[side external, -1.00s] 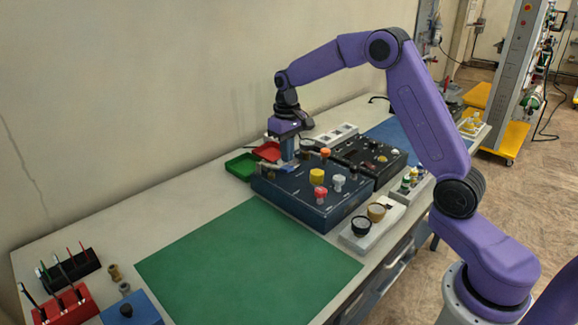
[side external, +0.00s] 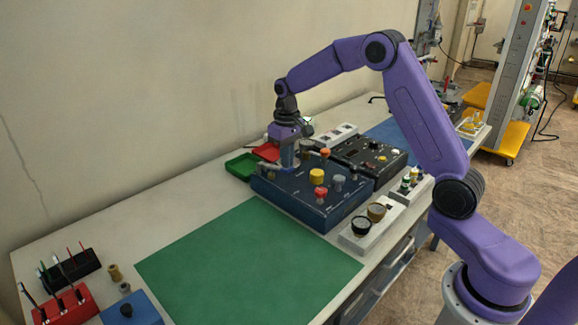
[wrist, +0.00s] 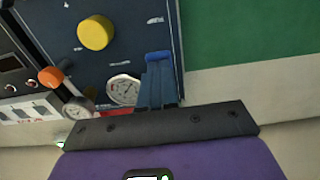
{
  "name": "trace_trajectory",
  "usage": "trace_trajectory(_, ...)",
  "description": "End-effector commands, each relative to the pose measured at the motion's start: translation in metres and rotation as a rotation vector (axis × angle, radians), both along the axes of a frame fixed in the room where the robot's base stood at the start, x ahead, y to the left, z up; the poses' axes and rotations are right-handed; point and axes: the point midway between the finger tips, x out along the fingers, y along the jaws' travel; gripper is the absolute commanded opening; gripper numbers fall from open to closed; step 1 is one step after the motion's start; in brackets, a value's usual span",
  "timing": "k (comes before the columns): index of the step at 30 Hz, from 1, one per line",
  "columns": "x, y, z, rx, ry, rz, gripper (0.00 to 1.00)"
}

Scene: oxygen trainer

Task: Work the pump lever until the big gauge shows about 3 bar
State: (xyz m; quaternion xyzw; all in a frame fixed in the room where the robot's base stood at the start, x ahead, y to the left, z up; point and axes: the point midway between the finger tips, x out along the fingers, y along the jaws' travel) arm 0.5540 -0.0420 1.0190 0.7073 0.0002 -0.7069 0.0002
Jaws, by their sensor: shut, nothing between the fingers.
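The navy pump panel (side external: 290,199) stands on the bench, and my gripper (side external: 287,166) is low over its back left part. In the wrist view my gripper's fingers (wrist: 160,84) are shut with nothing between them. A bright blue rounded bar (wrist: 158,57), which looks like the pump lever's grip, lies at the fingertips; I cannot tell whether they touch. The larger white gauge (wrist: 124,90) is just left of the fingers, its lower edge near my gripper body. Its needle is too small to read. The gauge and lever are not clear in the side view.
The panel carries a yellow knob (side external: 316,175), a red knob (side external: 320,191) and a grey knob (side external: 338,179). An orange knob (wrist: 50,77) and a smaller gauge (wrist: 78,108) are left of the larger gauge. A green tray (side external: 241,165) stands left of the panel. The green mat (side external: 245,260) is clear.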

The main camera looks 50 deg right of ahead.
Motion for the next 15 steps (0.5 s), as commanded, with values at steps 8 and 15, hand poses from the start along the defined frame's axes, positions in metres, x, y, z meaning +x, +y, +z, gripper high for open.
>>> trace_trajectory(8, 0.000, 0.000, -0.010, 0.000, 0.002, 0.000, 0.00)
trace_trajectory(15, 0.000, 0.000, -0.020, 0.000, 0.002, 0.000, 0.00)
